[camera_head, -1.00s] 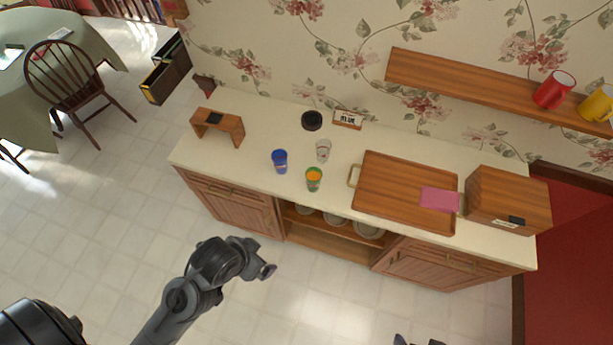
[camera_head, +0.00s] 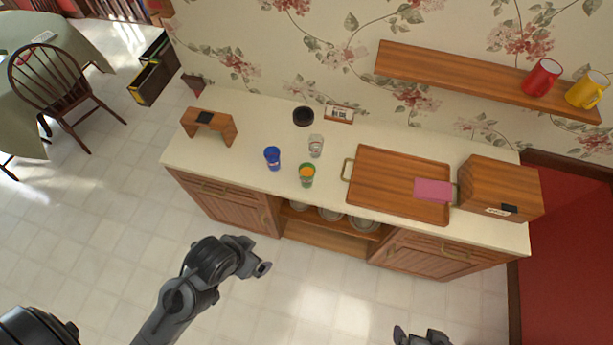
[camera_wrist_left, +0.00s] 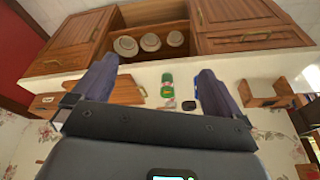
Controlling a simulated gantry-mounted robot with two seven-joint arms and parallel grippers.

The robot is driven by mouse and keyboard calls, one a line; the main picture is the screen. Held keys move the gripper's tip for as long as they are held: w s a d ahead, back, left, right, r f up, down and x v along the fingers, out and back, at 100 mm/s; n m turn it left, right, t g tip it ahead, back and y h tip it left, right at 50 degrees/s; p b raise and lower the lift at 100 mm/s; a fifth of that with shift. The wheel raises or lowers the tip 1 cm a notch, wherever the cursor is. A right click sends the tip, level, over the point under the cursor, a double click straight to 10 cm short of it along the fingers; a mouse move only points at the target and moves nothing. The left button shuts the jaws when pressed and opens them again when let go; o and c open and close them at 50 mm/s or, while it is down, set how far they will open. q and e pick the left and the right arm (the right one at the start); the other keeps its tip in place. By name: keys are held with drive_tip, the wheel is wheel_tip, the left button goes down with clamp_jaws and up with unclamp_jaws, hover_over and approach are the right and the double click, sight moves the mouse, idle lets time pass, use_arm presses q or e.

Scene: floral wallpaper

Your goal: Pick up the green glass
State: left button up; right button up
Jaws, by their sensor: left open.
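The green glass (camera_head: 307,175) with an orange patch stands upright near the counter's front edge. It also shows between my left gripper's fingers in the left wrist view (camera_wrist_left: 167,84), beyond the fingertips. My left gripper (camera_head: 263,268) is in front of the counter, below and left of the glass in the head view. It is open and empty, with its fingers wide apart in the wrist view (camera_wrist_left: 152,80). My right gripper (camera_head: 421,336) is partly in view at the bottom edge, apart from the counter.
A blue glass (camera_head: 272,158) and a clear glass (camera_head: 316,146) stand close to the green glass. A wooden tray (camera_head: 398,184) lies to the right, beside a wooden box (camera_head: 498,187). The floor before the counter is clear.

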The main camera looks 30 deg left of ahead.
use_arm(q)
drive_tip(key=shift+d, duration=0.1)
drive_tip(key=shift+c, duration=0.6)
